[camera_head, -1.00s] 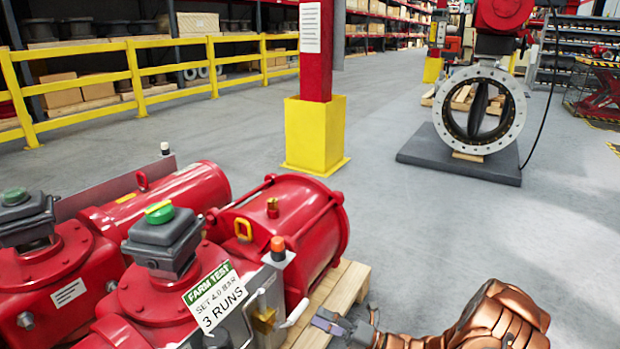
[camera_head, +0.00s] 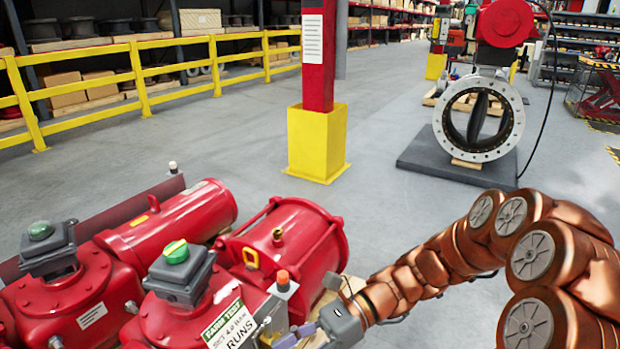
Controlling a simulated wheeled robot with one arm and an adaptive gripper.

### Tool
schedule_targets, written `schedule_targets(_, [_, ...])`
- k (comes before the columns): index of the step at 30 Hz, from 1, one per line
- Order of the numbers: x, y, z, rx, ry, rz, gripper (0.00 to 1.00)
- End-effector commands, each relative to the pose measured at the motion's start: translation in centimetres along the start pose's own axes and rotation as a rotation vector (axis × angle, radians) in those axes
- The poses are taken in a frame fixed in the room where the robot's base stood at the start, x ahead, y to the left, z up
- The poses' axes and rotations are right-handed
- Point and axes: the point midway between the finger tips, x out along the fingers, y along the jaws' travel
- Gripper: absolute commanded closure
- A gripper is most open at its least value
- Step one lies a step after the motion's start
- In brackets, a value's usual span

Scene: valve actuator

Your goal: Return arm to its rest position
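My copper-coloured arm (camera_head: 430,265) reaches in from the right edge of the head view, bent, with its far end at the bottom centre. My gripper (camera_head: 297,336) is at the bottom edge, beside the front right corner of the red valve actuator (camera_head: 290,240). Its fingers are small and partly cut off by the frame, so I cannot tell whether they are open or shut. I cannot tell whether they touch the actuator's small handle area.
Another red actuator (camera_head: 75,290) stands at left. A yellow-based red column (camera_head: 317,140) stands behind. A large flanged valve (camera_head: 478,115) sits on a dark plate at the right back. A yellow railing (camera_head: 140,80) runs along the left. The grey floor between is clear.

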Motion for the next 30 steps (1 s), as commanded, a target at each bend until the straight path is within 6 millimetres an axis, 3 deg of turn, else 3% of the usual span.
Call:
schedule_targets(1, [-0.1,1.4,1.7,-0.049,0.048,0.016,0.53])
schedule_targets(3, [-0.1,3.1,2.6,-0.119,0.114,0.041,0.53])
schedule_targets(14, [-2.0,11.2,6.1,-0.451,0.447,0.186,0.53])
schedule_targets(23, [-5.5,17.0,8.6,-0.691,0.719,0.332,0.53])
schedule_targets(30, [-9.5,21.3,11.1,-0.852,0.933,0.466,0.53])
